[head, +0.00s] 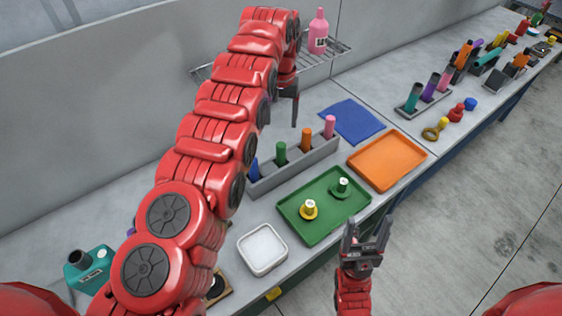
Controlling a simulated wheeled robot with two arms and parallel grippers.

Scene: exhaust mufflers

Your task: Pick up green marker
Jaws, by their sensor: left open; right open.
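The green marker (281,155) stands upright in a long grey holder (300,168) on the bench, between a blue marker (255,170) and an orange marker (306,138). A pink marker (330,126) stands at the holder's right end. My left gripper (289,104) is open and empty, and shows above and behind the holder, apart from the green marker. My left arm covers part of the holder's left end. My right gripper (367,228) is open and empty at the front of the bench, near the green tray (322,233).
A yellow and a green piece stand on the green tray. An orange tray (387,160), a blue cloth (352,120) and a white dish (262,249) lie nearby. A wire rack (325,60) with a pink bottle (318,32) is behind. More holders (427,98) stand at right.

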